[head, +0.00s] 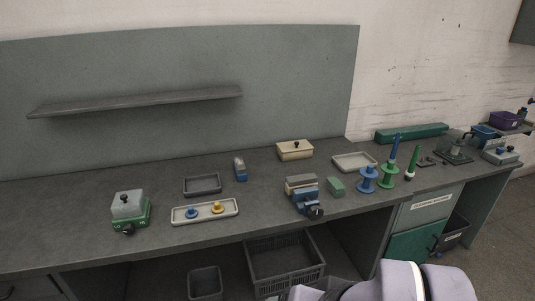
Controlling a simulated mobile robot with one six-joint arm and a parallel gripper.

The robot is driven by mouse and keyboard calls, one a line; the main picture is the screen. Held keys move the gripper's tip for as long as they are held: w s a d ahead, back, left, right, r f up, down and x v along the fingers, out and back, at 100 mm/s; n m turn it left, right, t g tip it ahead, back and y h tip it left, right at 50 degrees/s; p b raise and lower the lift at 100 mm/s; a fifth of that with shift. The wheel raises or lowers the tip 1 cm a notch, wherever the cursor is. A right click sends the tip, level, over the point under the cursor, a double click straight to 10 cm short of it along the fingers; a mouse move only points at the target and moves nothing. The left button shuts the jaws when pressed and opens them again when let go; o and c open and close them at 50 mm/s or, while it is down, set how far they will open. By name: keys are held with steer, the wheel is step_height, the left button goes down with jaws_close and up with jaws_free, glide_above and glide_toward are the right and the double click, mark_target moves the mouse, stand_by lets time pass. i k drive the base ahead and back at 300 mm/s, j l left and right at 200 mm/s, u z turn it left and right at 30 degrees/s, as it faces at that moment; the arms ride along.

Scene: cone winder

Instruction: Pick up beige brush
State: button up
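I cannot clearly make out a beige brush. A beige block (300,180) sits at the blue vise-like device (306,201) near the bench's front edge; I cannot tell whether it is a brush. A small blue item with a greyish top (240,169) stands upright further left, and its kind is too small to tell. A beige lidded box with a black knob (295,150) stands behind them. My arm shows as pale lavender links at the bottom right; my gripper is not visible.
The grey bench (80,188) holds a green scale-like device (130,211), a beige tray (205,212), a dark tray (202,184), a pale tray (354,162), a blue spool (367,180) and a green spool (388,175). A shelf (140,102) overhangs the left. Crates (285,272) stand below.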

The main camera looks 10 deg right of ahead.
mark_target(296, 182)
steer(key=i+j+z, duration=0.1)
steer(key=i, duration=0.35)
steer(key=i+j+z, duration=0.15)
steer(key=i, duration=0.3)
steer(key=i+j+z, duration=0.1)
steer(key=i, duration=0.35)
steer(key=i+j+z, duration=0.15)
steer(key=i, duration=0.25)
